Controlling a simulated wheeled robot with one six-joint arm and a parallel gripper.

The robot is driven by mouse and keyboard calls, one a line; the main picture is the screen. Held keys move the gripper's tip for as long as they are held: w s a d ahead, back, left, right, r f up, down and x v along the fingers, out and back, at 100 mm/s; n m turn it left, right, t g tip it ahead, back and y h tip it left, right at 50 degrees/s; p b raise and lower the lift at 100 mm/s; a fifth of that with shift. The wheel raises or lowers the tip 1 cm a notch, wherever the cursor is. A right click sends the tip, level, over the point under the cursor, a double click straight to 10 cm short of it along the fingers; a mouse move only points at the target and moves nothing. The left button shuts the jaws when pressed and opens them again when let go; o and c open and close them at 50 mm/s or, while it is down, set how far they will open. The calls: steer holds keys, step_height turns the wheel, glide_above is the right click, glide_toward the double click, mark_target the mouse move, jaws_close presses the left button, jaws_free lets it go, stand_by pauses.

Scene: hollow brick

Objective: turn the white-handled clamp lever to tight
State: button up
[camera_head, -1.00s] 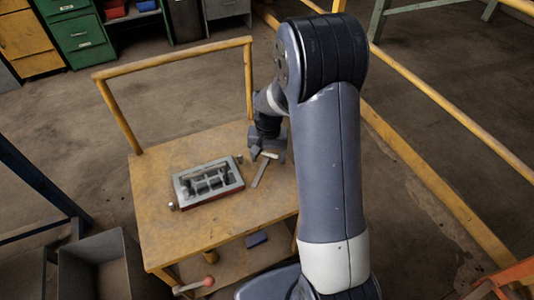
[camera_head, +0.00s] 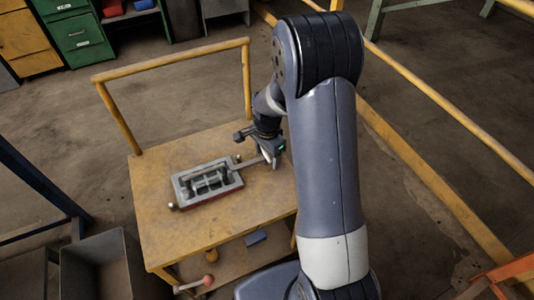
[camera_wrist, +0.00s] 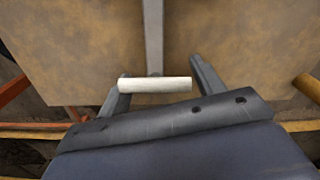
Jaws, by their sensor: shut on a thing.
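The clamp lever is a grey bar (camera_head: 249,163) with a white handle (camera_wrist: 155,84). In the head view the bar runs from the right end of the grey clamp fixture (camera_head: 179,192) to my gripper (camera_head: 267,151). In the wrist view the bar (camera_wrist: 153,35) runs away from the handle towards the top edge. The white handle lies crosswise between my two fingers, and my gripper (camera_wrist: 158,85) is shut on it. The joint between bar and fixture is too small to make out.
The fixture stands on a yellow-brown wooden cart top (camera_head: 165,245) with a yellow rail (camera_head: 175,60) at the back. A small red-knobbed lever (camera_head: 208,281) is below the front edge. A grey bin (camera_head: 85,250) stands at the lower left. The cart top's front is clear.

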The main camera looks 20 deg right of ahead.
mark_target(266, 154)
steer(key=shift+s+a+f+m, duration=0.1)
steer(key=shift+s+a+m, duration=0.05)
steer(key=shift+s+m, duration=0.4)
steer(key=o, duration=0.6)
steer(key=shift+c, duration=0.2)
steer(key=o, duration=0.3)
steer(key=shift+a, duration=0.2)
steer(key=shift+d, duration=0.1)
steer(key=shift+w+r, duration=0.1)
steer(key=shift+r, duration=0.25)
step_height(266, 154, up, 10)
steer(key=shift+r+p, duration=0.15)
steer(key=shift+p, duration=0.8)
steer(key=shift+c, duration=0.2)
